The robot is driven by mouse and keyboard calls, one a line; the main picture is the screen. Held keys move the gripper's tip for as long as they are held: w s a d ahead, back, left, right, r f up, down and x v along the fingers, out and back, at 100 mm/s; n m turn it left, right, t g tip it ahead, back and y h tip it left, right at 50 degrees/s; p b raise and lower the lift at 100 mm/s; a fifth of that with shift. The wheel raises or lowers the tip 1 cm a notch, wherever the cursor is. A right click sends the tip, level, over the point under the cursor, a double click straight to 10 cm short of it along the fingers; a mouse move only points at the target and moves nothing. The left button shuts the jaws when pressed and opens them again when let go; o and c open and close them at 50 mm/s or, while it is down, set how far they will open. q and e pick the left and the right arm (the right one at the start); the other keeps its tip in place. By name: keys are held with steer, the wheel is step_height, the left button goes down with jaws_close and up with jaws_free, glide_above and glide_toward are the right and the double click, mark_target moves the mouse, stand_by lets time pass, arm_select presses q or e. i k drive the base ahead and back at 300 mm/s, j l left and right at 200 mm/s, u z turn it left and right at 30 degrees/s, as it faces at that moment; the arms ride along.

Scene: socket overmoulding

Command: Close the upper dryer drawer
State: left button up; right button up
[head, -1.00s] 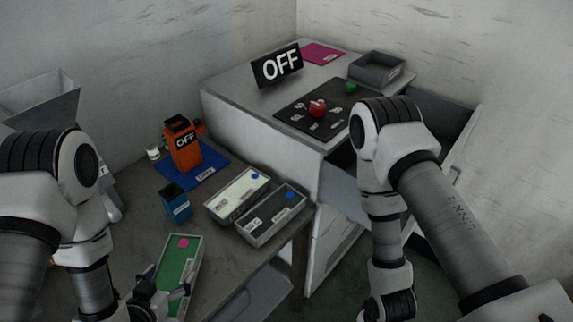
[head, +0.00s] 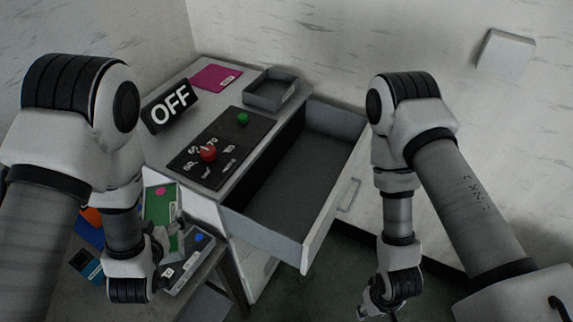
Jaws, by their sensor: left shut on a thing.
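The upper dryer drawer (head: 304,242) is pulled far out of the white dryer cabinet (head: 235,235), and its grey interior looks empty. Its handle (head: 348,196) is on the outer face of the white front panel. My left gripper (head: 172,238) is shut on the green tray (head: 159,206) with a pink dot, left of the drawer. My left arm partly hides the table things behind it. My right gripper (head: 376,304) is at the bottom edge, right of the drawer front and apart from it. Its fingers are dark and partly cut off, so I cannot tell its opening.
The cabinet top carries an OFF sign (head: 170,108), a black panel (head: 190,160) with a red knob (head: 208,153) and green button (head: 243,118), a pink sheet (head: 215,77) and a grey tray (head: 270,92). A grey-white tray (head: 197,262) is on the table. Floor shows below the drawer.

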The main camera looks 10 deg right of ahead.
mark_target(301, 184)
steer(key=j+z, duration=0.2)
steer(key=z, duration=0.25)
steer(key=j+z, duration=0.25)
steer(key=z, duration=0.2)
steer(key=i+l, duration=0.35)
steer(key=i, duration=0.15)
steer(key=i+l+u, duration=0.55)
steer(key=l, duration=0.2)
steer(key=i+l+u, duration=0.1)
steer(key=l+u, duration=0.2)
steer(key=l, duration=0.1)
